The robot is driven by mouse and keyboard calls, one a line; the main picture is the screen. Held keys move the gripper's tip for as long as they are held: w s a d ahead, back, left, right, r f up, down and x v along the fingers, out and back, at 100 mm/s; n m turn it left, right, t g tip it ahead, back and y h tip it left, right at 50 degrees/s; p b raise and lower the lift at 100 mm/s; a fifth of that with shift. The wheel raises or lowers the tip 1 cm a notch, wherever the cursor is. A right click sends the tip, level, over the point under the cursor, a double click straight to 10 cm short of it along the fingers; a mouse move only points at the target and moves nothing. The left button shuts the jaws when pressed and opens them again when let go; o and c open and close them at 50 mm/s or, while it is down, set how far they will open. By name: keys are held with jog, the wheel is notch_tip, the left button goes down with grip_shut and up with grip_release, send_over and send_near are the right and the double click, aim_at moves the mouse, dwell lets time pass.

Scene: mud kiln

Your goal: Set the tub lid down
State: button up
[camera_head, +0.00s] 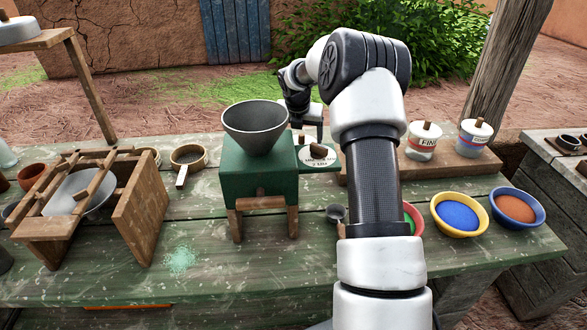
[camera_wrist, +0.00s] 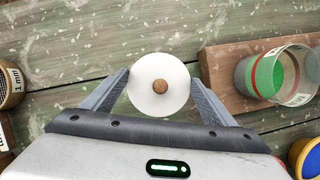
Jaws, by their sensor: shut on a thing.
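The tub lid (camera_wrist: 145,98) is a white disc with a round brown knob in its middle. In the wrist view my gripper (camera_wrist: 161,78) is shut on it, one finger against each side. Green planks of the bench show beneath and around the lid; I cannot tell how high it is above them. In the head view my arm hides much of the gripper and that part of the bench.
Two lidded tubs (camera_head: 422,143) (camera_head: 474,137) stand on the board at the right. Bowls of blue powder (camera_head: 458,216) and orange powder (camera_head: 516,209) sit near the bench's right end. A green hopper mill (camera_head: 258,180) and a wooden frame (camera_head: 140,215) stand further left. Planks beyond the lid look clear.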

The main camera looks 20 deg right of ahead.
notch_tip(320, 180, down, 9)
jog(key=shift+r+b, duration=0.1)
jog(key=shift+b, duration=0.5)
jog(key=o, duration=1)
jog(key=shift+r, duration=0.25)
jog(key=p+v, duration=0.1)
jog(key=v, duration=1)
jog(key=shift+s+r+p, duration=0.15)
jog(key=shift+r+p, duration=0.1)
jog(key=shift+p, duration=0.05)
jog(key=shift+r, duration=0.1)
